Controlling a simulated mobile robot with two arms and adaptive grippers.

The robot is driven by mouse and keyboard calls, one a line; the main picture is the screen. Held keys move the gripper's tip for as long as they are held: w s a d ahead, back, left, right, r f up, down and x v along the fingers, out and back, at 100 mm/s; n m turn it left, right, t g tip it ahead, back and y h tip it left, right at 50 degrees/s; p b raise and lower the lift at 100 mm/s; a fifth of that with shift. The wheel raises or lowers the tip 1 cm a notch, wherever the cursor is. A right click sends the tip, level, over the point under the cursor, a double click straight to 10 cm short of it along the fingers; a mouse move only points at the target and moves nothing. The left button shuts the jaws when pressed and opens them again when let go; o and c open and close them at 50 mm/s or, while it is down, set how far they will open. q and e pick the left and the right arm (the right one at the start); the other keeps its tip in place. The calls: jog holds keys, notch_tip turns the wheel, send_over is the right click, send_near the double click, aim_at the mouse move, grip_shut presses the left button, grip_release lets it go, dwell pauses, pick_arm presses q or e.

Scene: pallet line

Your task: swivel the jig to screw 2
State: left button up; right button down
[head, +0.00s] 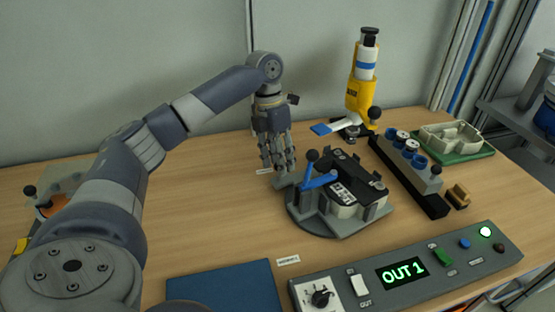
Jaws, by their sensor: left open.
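The jig is a dark grey turntable (310,217) on the wooden table, with a black and pale housing (350,186) mounted on it. A blue lever (320,181) and an upright post with a black ball knob (312,156) stand at its left side. My left gripper (280,166) is open and empty, pointing down just behind and left of the knob. It appears apart from the jig, though the exact gap is hard to judge. The individual screw positions are too small to tell apart. My right gripper is not in view.
A yellow press tool (361,92) stands behind the jig. A rack with blue cups (411,157) and a green tray (465,153) are to the right. A control panel (345,283) reading "OUT 1" and a blue mat (222,287) lie in front.

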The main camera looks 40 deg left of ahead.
pick_arm(q)
notch_tip(320, 180, up, 10)
dwell(0.4)
jog(key=shift+f, duration=0.1)
